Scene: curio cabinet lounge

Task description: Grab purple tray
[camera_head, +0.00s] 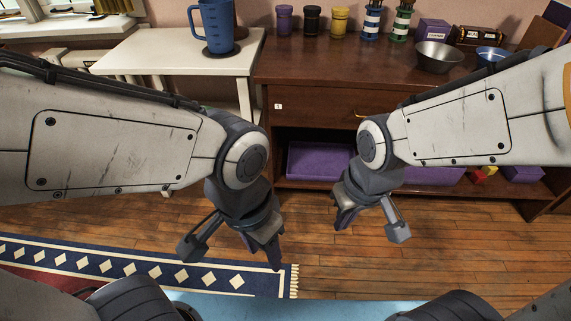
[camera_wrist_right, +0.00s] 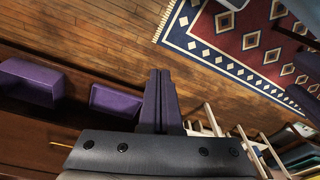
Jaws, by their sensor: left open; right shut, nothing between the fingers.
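A purple tray (camera_head: 318,160) sits on the low open shelf of the brown cabinet, in the middle of the head view. A second purple piece (camera_head: 432,176) shows on the same shelf, partly behind my right arm. Two purple containers, one at the left (camera_wrist_right: 32,82) and one nearer the fingers (camera_wrist_right: 115,101), show in the right wrist view; I cannot tell which is which. My left gripper (camera_head: 266,250) is open and empty, pointing down in front of the shelf. My right gripper (camera_head: 345,218) is shut and empty, in front of the shelf and apart from the tray; its fingers (camera_wrist_right: 158,98) are together.
The cabinet (camera_head: 310,75) has a drawer above the shelf, with jars and bowls on top. A white side table (camera_head: 180,50) with a blue pitcher (camera_head: 217,25) stands at the left. A patterned rug (camera_head: 150,268) lies on the wood floor. Small colored blocks (camera_head: 482,174) sit on the shelf at right.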

